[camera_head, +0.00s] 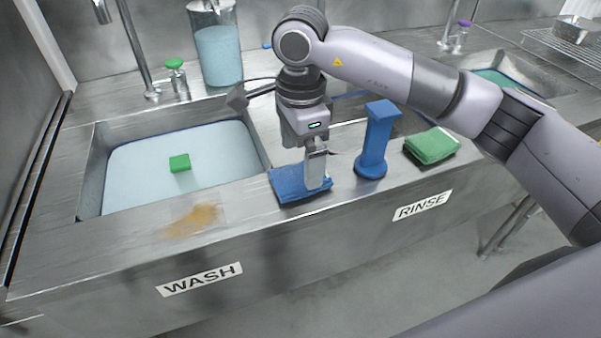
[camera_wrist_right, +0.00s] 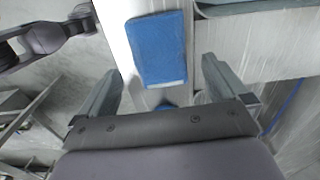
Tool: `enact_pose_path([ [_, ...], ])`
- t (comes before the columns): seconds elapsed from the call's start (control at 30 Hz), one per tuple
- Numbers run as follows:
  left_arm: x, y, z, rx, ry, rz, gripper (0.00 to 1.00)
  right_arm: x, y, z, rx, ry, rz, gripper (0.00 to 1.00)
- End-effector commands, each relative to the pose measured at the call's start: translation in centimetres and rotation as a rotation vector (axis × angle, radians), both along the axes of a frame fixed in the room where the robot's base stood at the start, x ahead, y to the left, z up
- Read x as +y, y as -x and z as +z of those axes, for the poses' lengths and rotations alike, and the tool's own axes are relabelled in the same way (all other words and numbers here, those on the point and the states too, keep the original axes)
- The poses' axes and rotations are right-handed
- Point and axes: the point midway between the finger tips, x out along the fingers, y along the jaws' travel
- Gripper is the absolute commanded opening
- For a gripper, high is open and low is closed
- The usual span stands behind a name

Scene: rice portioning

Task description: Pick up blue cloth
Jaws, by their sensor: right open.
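The blue cloth (camera_head: 290,186) lies folded on the steel counter ledge between the two basins, near the front edge. It also shows in the right wrist view (camera_wrist_right: 158,48), ahead of the fingers. My right gripper (camera_head: 317,182) points down at the cloth's right part in the head view, with its fingers overlapping the cloth there. In the right wrist view its two fingers (camera_wrist_right: 160,80) are spread apart with nothing clamped between them. Whether the fingertips touch the cloth cannot be told. My left gripper is not in either view.
A blue stand (camera_head: 374,145) stands just right of the gripper, with a folded green cloth (camera_head: 432,146) beyond it. The wash basin (camera_head: 98,165) holds water and a green block (camera_head: 180,163). A brown stain (camera_head: 192,220) marks the front ledge. A clear pitcher (camera_head: 219,55) stands behind.

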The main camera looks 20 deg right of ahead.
Motion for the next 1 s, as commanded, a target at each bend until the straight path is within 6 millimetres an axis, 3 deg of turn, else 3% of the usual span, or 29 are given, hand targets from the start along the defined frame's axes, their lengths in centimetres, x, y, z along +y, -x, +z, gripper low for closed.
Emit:
enact_pose_path([
  [0.2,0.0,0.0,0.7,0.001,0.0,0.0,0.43,0.1,0.2,-3.0,0.004,0.0,-0.001,1.0],
  [0.5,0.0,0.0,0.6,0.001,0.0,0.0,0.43,0.1,0.1,-3.5,0.0,-0.001,0.0,1.0],
  [0.67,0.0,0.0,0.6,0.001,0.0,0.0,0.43,0.1,0.1,-3.5,0.0,-0.001,0.0,0.48],
  [0.7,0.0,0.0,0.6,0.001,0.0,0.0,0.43,0.1,0.1,-3.5,0.0,-0.001,0.0,0.44],
  [1.0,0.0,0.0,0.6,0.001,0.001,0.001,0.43,0.1,0.1,-3.3,0.0,-0.002,0.0,0.44],
])
